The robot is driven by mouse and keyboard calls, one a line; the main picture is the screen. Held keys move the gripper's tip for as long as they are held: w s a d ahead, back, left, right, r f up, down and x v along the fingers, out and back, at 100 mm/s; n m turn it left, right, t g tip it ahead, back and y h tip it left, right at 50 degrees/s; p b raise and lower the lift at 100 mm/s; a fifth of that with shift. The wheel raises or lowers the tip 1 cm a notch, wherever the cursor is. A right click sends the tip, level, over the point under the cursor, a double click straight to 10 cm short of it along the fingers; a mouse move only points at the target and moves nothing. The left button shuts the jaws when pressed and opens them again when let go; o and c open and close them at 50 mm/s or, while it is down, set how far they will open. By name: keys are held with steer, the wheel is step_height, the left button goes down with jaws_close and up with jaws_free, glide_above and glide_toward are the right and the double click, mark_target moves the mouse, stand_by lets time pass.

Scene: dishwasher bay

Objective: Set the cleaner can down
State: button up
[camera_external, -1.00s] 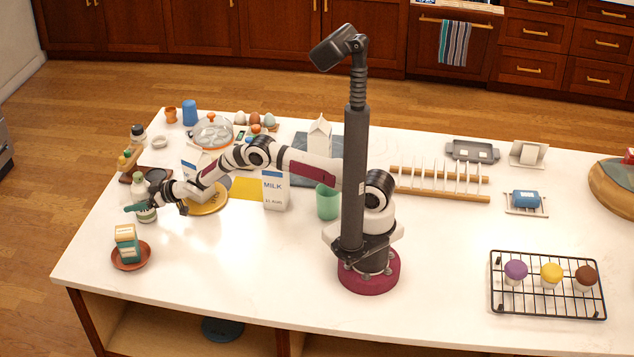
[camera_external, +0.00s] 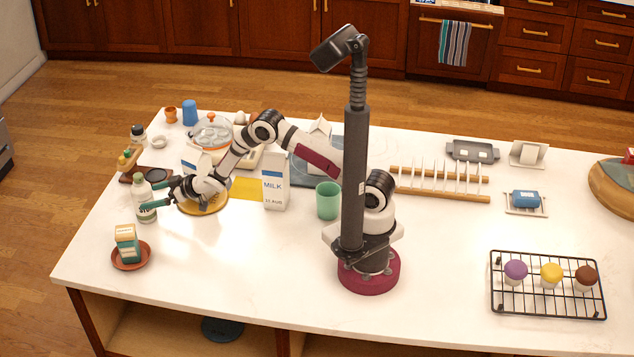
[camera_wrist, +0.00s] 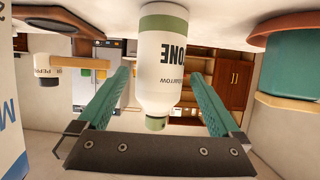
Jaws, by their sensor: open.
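The cleaner can, a white bottle-shaped container with green bands and a green cap (camera_external: 142,199), stands upright on the counter at its left side. In the wrist view, which is upside down, the can (camera_wrist: 162,65) shows between the two teal fingers, with its base on the counter. My gripper (camera_external: 151,196) is open, its fingertips close to the can. The wrist view shows gaps between the can and both fingers (camera_wrist: 157,75). The can appears free of the jaws.
A teal and tan carton (camera_external: 126,244) stands on a terracotta saucer (camera_external: 119,265) in front of the can. A dark tray (camera_external: 128,178) lies behind it. A milk carton (camera_external: 274,187) and a green cup (camera_external: 327,203) stand to the right. The front middle counter is clear.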

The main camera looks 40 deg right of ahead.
mark_target(152, 196)
steer(key=v, duration=0.4)
steer(key=shift+s+d+r, duration=0.15)
steer(key=shift+s+d, duration=0.1)
steer(key=shift+d, duration=0.05)
steer(key=shift+r, duration=0.1)
